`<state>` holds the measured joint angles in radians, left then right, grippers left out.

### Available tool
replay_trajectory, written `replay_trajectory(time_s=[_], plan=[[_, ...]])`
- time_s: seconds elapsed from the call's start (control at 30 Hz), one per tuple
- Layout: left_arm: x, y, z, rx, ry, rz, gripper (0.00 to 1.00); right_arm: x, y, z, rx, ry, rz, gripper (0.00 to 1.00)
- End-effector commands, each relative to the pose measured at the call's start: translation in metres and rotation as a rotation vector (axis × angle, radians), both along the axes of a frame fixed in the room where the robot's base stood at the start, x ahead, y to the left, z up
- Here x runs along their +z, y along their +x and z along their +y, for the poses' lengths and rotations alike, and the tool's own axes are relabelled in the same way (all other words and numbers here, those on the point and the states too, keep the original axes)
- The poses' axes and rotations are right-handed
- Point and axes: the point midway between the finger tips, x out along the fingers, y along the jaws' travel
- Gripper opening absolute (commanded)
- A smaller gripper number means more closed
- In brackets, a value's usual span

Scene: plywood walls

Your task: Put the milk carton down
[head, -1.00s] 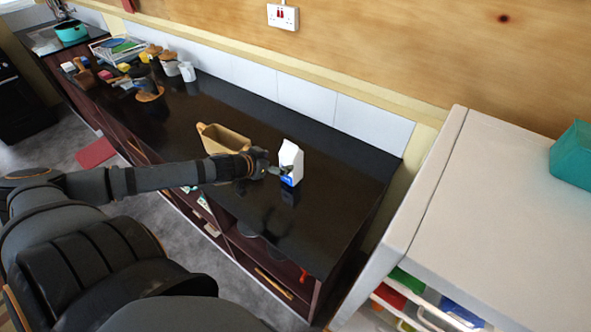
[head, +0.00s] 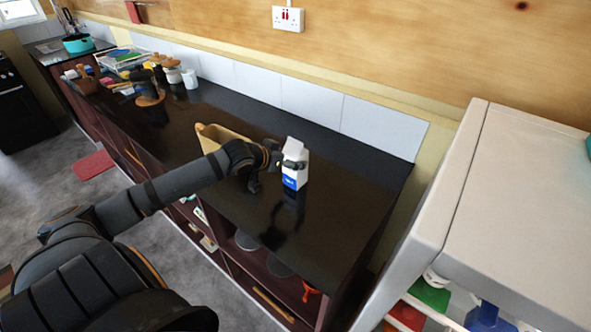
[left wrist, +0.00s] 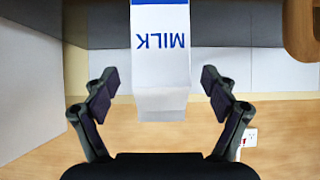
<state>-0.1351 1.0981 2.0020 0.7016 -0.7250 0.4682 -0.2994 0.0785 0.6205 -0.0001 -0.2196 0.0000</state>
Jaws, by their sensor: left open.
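The white and blue milk carton (head: 295,165) stands upright on the dark counter (head: 330,205), near its right end. In the left wrist view the carton (left wrist: 160,60) shows upside down with the word MILK, between the two fingers. My left gripper (head: 281,162) is at the carton's left side in the head view. Its fingers (left wrist: 160,92) are spread, with a visible gap on either side of the carton. My right gripper is not in view.
A tan wooden container (head: 217,137) stands just left of the carton, behind my left arm. A white cabinet (head: 510,190) is to the right. Jars, a white mug (head: 190,79) and a dish rack (head: 122,57) are farther along the counter. The counter front near the carton is clear.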

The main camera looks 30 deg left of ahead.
Motion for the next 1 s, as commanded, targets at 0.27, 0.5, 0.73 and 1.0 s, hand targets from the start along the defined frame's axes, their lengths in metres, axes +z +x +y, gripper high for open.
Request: replay_trajectory(time_s=[0.27,0.5,0.73,1.0], plan=[[-0.017,0.026,-0.002,0.003,-0.007,-0.004,0.85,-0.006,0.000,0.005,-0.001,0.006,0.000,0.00],[-0.023,0.032,-0.003,-0.002,0.000,0.001,0.85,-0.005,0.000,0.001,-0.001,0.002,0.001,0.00],[-0.023,0.032,-0.003,-0.001,0.000,0.001,0.72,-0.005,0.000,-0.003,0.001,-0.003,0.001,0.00],[-0.023,0.032,-0.003,-0.001,0.000,0.001,0.35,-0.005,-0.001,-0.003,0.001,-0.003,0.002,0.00]])
